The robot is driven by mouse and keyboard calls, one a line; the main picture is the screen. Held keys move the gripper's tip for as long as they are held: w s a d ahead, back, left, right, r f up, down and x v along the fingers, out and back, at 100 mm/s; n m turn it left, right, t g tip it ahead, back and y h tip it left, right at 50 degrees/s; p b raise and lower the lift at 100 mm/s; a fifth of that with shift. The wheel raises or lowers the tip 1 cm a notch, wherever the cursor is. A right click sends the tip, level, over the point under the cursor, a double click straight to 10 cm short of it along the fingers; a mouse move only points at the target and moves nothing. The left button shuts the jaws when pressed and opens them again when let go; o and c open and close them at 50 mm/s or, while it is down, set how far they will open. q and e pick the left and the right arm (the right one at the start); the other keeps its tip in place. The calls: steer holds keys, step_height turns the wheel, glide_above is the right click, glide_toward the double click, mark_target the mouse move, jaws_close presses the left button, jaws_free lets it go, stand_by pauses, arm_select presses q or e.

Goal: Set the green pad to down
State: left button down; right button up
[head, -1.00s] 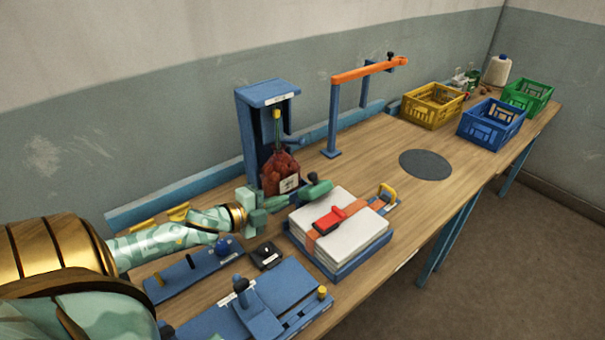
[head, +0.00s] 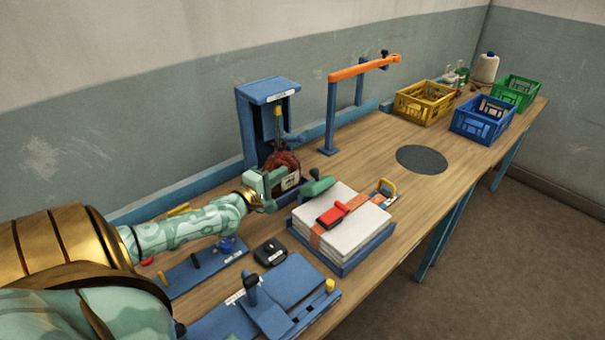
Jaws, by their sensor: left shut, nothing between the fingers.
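The green pad (head: 317,187) is a small rounded green block with a dark knob on top. It stands between the blue sack stand (head: 246,125) and the white stack, and looks raised above the stack's left edge; what it is mounted on is hard to see. My left gripper (head: 272,190) is pale green, shut and empty. It is just left of the green pad, in front of the stand and the red-brown sack (head: 284,162), and hides the sack's lower left. I cannot tell whether it touches the pad. My right gripper is not in view.
A white stack (head: 352,238) with an orange strap and red buckle (head: 333,216) lies right of the gripper. A black box (head: 270,253) and blue fixtures (head: 285,285) lie nearer. An orange bar (head: 362,69) and crates (head: 424,103) stand farther back. The table around the dark disc (head: 422,160) is clear.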

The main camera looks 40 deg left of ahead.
mark_target(315, 175)
arm_select(q)
steer(key=w+d, duration=0.3)
steer(key=w, duration=0.2)
steer(key=shift+w+d+p, duration=0.2)
steer(key=shift+p, duration=0.1)
steer(key=shift+d+r+m+p, duration=0.1)
steer(key=shift+d+m+p, duration=0.35)
steer(key=shift+m, duration=0.45)
steer(key=shift+s+d+r+m+t+p, duration=0.1)
steer(key=shift+d+m+t+p, duration=0.35)
steer(key=shift+m, duration=0.65)
steer(key=shift+d+f+m+h+p, duration=0.15)
steer(key=shift+d+m, duration=0.35)
steer(key=shift+m, duration=0.35)
steer(key=shift+d+f+m+h+p, duration=0.15)
steer(key=shift+d+m, duration=0.35)
steer(key=shift+m, duration=0.35)
steer(key=shift+s+r, duration=0.1)
